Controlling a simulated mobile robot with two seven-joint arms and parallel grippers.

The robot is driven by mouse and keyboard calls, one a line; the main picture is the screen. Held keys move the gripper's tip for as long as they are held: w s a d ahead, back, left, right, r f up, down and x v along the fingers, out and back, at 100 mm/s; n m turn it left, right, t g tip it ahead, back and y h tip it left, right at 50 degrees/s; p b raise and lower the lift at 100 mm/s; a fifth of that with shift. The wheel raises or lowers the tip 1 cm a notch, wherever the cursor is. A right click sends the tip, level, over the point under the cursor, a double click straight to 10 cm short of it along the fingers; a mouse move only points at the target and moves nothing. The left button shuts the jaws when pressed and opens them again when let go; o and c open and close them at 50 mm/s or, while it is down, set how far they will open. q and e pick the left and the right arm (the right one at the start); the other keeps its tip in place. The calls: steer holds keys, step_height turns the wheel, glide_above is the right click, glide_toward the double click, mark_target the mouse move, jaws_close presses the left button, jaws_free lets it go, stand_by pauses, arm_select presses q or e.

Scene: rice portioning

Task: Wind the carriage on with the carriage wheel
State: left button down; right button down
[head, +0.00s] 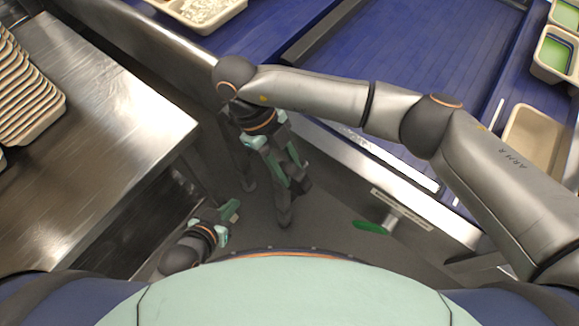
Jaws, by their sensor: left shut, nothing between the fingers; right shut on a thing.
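My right gripper (292,205) hangs down beside the near edge of the belt frame, with its arm reaching across from the right. It is shut on a dark part, which I take for the handle of the carriage wheel; the gripper and wrist largely hide it, so its outline and the wheel's angle cannot be told. My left gripper (229,212) is low between the steel table and my body. It is shut, empty and apart from the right gripper.
A steel table (130,95) with stacked trays (28,100) is at left. The blue belt (385,50) fills the back, with a tray of rice (205,12) and an empty tray (533,140). A green disc (370,227) by a grey bracket is low, right of the grippers.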

stand_by(0.3)
steer(key=c, duration=0.8)
jaws_free()
steer(key=v, duration=1.2)
steer(key=shift+a+r+p, duration=0.15)
steer(key=shift+a+p, duration=0.1)
steer(key=shift+p, duration=0.1)
steer(key=shift+w, duration=0.15)
